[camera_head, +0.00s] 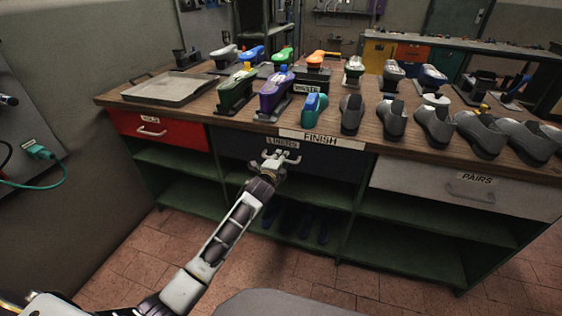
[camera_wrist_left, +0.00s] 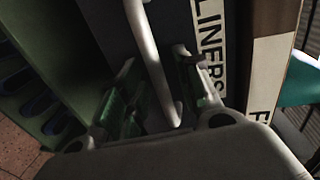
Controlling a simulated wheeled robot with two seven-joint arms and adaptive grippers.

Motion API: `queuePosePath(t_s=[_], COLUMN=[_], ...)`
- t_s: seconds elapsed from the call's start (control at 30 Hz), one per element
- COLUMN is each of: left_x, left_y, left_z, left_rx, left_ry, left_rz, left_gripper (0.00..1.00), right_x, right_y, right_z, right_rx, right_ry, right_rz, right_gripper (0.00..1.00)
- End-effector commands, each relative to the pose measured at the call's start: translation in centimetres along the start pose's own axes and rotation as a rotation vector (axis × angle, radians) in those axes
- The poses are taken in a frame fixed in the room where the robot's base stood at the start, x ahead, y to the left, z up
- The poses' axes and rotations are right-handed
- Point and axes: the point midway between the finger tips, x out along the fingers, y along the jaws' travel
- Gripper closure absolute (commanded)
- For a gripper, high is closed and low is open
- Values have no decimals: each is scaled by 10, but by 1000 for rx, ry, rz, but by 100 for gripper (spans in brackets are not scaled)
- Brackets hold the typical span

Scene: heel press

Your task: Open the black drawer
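The black drawer (camera_head: 335,163) is in the middle of the bench, under the FINISH sign, and carries a LINERS label (camera_head: 283,143). Its front looks flush with the bench, so it appears closed. My left gripper (camera_head: 281,158) is at the drawer front, just below the label. In the left wrist view, the pale bar handle (camera_wrist_left: 148,50) runs between the two fingers of my left gripper (camera_wrist_left: 154,62). The fingers are spread, one on each side of the handle, with visible gaps. In the head view the gripper mostly hides the handle. My right gripper is in neither view.
A red drawer (camera_head: 158,131) is to the left and a grey PAIRS drawer (camera_head: 465,190) to the right. Shoes and coloured lasts stand along the wooden bench top (camera_head: 205,108), with a grey tray (camera_head: 168,88) at its left. Green shelves (camera_head: 400,240) lie below. The floor in front is largely clear.

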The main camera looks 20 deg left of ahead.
Motion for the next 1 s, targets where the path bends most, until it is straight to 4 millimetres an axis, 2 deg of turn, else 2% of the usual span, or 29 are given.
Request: queuePosePath(t_s=[0.33,0.6,1.0], left_x=[1,1,1], left_y=[0,0,0], left_z=[0,0,0], left_rx=[0,0,0], left_ry=[0,0,0], left_rz=[0,0,1], left_gripper=[66,100,100], right_x=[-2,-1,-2], right_y=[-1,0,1], right_z=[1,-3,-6], right_rx=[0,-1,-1], right_ry=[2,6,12], right_rz=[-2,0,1], right_gripper=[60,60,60])
